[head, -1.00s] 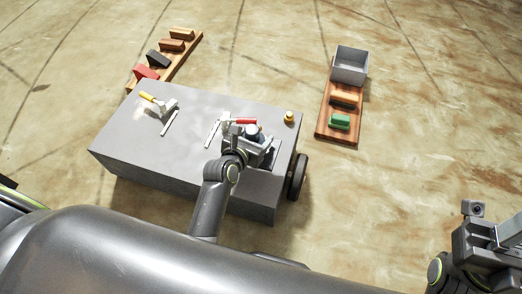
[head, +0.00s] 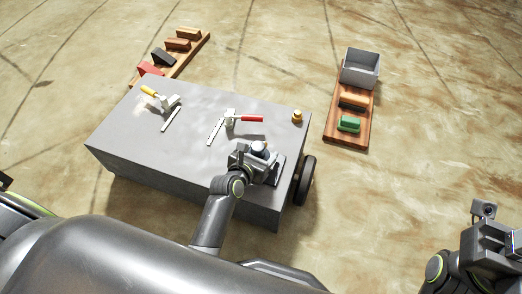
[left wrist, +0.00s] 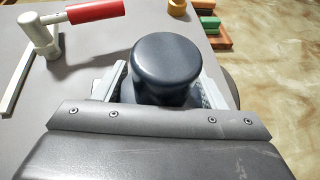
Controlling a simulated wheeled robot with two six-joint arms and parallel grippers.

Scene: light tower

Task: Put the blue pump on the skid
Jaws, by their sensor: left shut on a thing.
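The dark blue pump (left wrist: 166,68), a round-topped cylinder, stands between the two fingers of my left gripper (left wrist: 165,92) in the left wrist view. In the head view my left gripper (head: 258,158) is shut on the pump (head: 259,147) over the near right part of the grey wheeled block. A dark flat plate (head: 279,170), possibly the skid, shows beside the gripper at the block's right edge. The pump's underside is hidden, so I cannot tell whether it touches anything. My right gripper (head: 490,238) is at the lower right, far from the block; its jaws are unclear.
The grey block (head: 130,135) carries a red-handled lever (head: 250,118), a yellow-handled lever (head: 150,91) and a small yellow knob (head: 297,116). A wheel (head: 306,180) is at its right. Wooden boards with coloured blocks and a grey bin (head: 361,68) lie beyond.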

